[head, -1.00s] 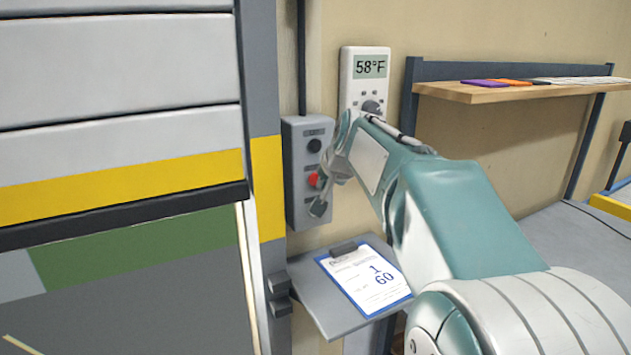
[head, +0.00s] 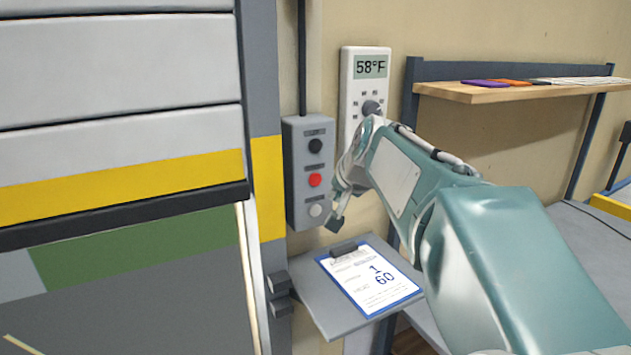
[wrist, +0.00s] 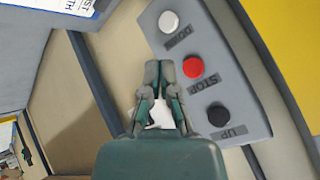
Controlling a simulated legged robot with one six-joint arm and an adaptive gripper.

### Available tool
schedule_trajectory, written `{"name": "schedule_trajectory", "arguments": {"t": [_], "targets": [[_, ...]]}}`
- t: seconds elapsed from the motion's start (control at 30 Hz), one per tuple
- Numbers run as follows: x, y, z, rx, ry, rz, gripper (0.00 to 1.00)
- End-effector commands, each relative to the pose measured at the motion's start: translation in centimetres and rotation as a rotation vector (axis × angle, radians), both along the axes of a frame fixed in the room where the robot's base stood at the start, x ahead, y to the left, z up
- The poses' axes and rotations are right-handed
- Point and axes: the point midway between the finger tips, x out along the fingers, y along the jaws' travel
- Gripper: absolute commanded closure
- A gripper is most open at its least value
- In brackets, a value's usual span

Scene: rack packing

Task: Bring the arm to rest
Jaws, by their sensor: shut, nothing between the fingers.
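My gripper (head: 336,222) is at the end of my teal and white arm, just right of the grey button box on the wall and above the clipboard shelf. In the wrist view my gripper (wrist: 159,68) is shut and empty, with its fingertips together beside the box. The button box (head: 293,205) carries a black button (head: 316,146), a red button (head: 315,180) and a white button (head: 316,210). In the wrist view their labels read UP for black (wrist: 218,115), STOP for red (wrist: 193,67) and DOWN for white (wrist: 168,21).
A partly raised shutter door (head: 120,130) is at the left. A thermostat (head: 371,67) reading 58°F hangs above my gripper. A clipboard (head: 365,285) lies on a small grey shelf (head: 310,298) below. A wooden shelf (head: 500,93) is at the right.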

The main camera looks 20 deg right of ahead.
Motion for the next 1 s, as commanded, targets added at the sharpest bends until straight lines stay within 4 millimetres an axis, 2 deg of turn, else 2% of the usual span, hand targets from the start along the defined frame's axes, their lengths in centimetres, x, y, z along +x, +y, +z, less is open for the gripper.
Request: {"name": "schedule_trajectory", "arguments": {"t": [0.43, 0.53, 0.67, 0.8, 1.0], "targets": [[-0.1, 0.1, 0.0, -0.002, 0.001, 0.003, 1.00], [-1.2, 1.4, -0.4, -0.018, 0.017, 0.033, 1.00], [-5.0, 5.5, -2.1, -0.076, 0.069, 0.134, 1.00], [-10.5, 9.7, -5.2, -0.161, 0.142, 0.272, 1.00], [-18.3, 13.5, -10.4, -0.285, 0.229, 0.461, 1.00]]}}
